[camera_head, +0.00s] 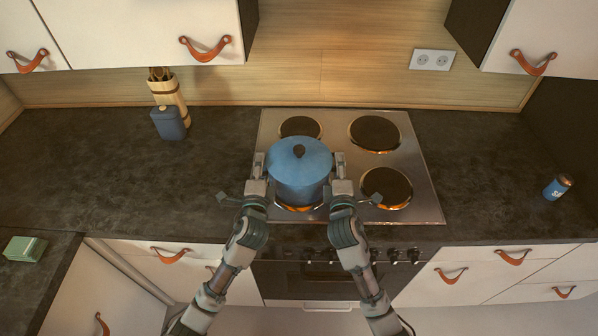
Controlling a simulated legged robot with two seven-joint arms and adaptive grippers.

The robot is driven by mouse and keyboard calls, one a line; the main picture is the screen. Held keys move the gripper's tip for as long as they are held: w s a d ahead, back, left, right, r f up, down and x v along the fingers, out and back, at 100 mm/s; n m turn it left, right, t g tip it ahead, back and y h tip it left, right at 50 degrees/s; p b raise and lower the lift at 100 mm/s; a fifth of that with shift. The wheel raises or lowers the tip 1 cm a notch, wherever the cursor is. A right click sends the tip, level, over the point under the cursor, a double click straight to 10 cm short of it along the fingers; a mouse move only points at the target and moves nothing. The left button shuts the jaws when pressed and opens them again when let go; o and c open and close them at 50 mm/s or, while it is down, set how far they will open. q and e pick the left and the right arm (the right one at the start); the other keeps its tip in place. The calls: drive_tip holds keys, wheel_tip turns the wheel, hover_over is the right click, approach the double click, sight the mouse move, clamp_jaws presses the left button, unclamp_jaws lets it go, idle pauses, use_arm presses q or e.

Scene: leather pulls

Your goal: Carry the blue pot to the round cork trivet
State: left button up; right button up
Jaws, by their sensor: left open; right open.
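The blue pot (298,180), with its blue lid and dark knob on top, stands upright on the front left burner of the hob. My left gripper (259,168) is open at the pot's left side. My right gripper (339,168) is open at the pot's right side. The pot's handles are hidden, and I cannot tell whether the fingers touch it. I see no round cork trivet in this view.
The steel hob (427,195) has several dark burners. A blue container (168,123) and a utensil holder (170,94) stand at the back left. A green box (25,249) lies far left, a blue can (557,187) far right. The counter on both sides is largely clear.

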use_arm(q)
drive_tip(key=shift+w, duration=0.4)
use_arm(e)
drive_tip(key=shift+w, duration=0.4)
use_arm(q)
clamp_jaws()
use_arm(e)
clamp_jaws()
use_arm(q)
drive_tip(key=shift+r, duration=0.2)
use_arm(e)
drive_tip(key=shift+r, duration=0.2)
